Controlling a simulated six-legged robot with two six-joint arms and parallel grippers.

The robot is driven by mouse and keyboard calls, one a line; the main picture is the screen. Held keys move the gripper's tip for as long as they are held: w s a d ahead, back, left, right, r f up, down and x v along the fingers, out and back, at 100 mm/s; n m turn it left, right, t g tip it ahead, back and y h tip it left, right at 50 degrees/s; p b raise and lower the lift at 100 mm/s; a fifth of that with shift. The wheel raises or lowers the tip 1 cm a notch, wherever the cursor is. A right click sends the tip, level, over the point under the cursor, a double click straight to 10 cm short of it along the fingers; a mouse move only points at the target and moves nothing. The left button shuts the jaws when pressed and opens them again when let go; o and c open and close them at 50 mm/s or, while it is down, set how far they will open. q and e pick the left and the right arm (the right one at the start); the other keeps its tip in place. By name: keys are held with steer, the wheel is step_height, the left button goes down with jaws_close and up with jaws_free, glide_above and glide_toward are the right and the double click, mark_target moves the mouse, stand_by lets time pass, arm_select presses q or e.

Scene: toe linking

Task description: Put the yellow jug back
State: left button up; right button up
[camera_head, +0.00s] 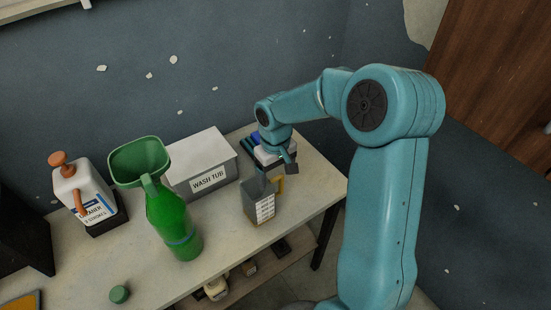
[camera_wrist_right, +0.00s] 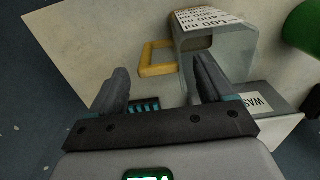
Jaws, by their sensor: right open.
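The jug (camera_head: 262,204) is grey and see-through with a yellow handle (camera_head: 279,184) and a white scale label. It stands upright on the table near the front right edge, in front of the wash tub. My right gripper (camera_head: 286,164) is just behind the jug on its handle side. In the right wrist view my right gripper (camera_wrist_right: 162,75) is open, its fingers spread with nothing held. There the yellow handle (camera_wrist_right: 146,58) lies ahead, in line with the gap, and the grey jug body (camera_wrist_right: 222,45) is beyond the right finger. My left gripper is not in view.
A green bottle (camera_head: 170,222) with a green funnel (camera_head: 139,160) stands left of the jug. A box marked WASH TUB (camera_head: 205,172) is behind it. A white cleaner bottle (camera_head: 78,188) stands far left. A green cap (camera_head: 119,294) lies in front.

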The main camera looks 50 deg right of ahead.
step_height(320, 180, up, 8)
steer(key=shift+f, duration=0.1)
steer(key=shift+s+f, duration=0.1)
stand_by(0.6)
